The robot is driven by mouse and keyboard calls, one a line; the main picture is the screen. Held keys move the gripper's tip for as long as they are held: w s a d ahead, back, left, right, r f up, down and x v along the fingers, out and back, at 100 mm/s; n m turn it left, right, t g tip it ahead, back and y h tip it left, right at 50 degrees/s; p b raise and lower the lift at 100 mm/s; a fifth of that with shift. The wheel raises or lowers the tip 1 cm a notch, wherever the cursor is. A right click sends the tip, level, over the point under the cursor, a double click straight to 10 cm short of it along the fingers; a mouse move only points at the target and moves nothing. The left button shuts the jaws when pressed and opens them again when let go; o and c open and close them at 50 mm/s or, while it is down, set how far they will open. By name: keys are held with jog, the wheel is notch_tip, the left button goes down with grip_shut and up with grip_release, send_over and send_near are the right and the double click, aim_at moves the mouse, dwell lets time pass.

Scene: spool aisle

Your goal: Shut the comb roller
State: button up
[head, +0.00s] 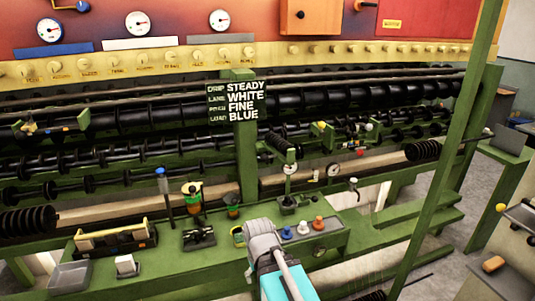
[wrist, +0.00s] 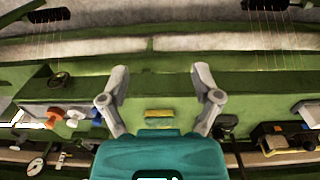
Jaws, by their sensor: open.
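My gripper shows in the wrist view (wrist: 160,85) with its two grey fingers spread wide and nothing between them. In the head view my gripper (head: 262,235) is over the front green bench, left of the coloured knobs. Black ribbed rollers show at the left end (head: 28,220) and the right (head: 424,150) of the frame, and a smaller ribbed roller (head: 283,148) sits in the middle. I cannot tell which is the comb roller, nor whether it is open or shut. In the wrist view, dark ribbed pieces with thin threads (wrist: 48,15) lie at the top, apart from my fingers.
The green bench holds blue, white and orange knobs (head: 302,227), a tool box (head: 112,238), a grey tray (head: 69,276) and small bottles (head: 192,195). A sign (head: 237,102) hangs on the frame. A green post (head: 440,160) rises at the right.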

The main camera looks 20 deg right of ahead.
jog(key=shift+w+d+r, duration=0.15)
jog(key=shift+w+r, duration=0.05)
jog(key=shift+w, duration=0.25)
jog(key=shift+c, duration=1.1)
jog(key=w+h, duration=0.1)
jog(key=w+d+r+t+h+p, duration=0.1)
jog(key=w, duration=0.1)
jog(key=w+d, duration=0.1)
jog(key=shift+w+r+n+h, duration=0.2)
jog(key=shift+r+n+h, duration=0.1)
jog(key=shift+r+h, duration=0.1)
jog(key=c, duration=0.7)
jog(key=w+d+r+n+t+h+p, duration=0.1)
jog(key=w+r+t+h+p, duration=0.1)
jog(key=w+r, duration=0.4)
jog(key=w+t+h, duration=0.1)
jog(key=w+h, duration=0.1)
jog(key=shift+w+d, duration=0.35)
jog(key=shift+d, duration=0.05)
jog(key=w+a+r+n+t+h+p, duration=0.1)
jog(key=w+a+r+n+t+h, duration=0.1)
jog(key=w+r, duration=0.5)
jog(key=w+a+r+n+t+h+p, duration=0.2)
jog(key=w+a+r+n+t, duration=0.1)
jog(key=w+r, duration=0.4)
jog(key=shift+a+r+n+t+h, duration=0.3)
jog(key=shift+a+n+t+h, duration=0.15)
jog(key=shift+t, duration=0.75)
jog(key=shift+s, duration=0.1)
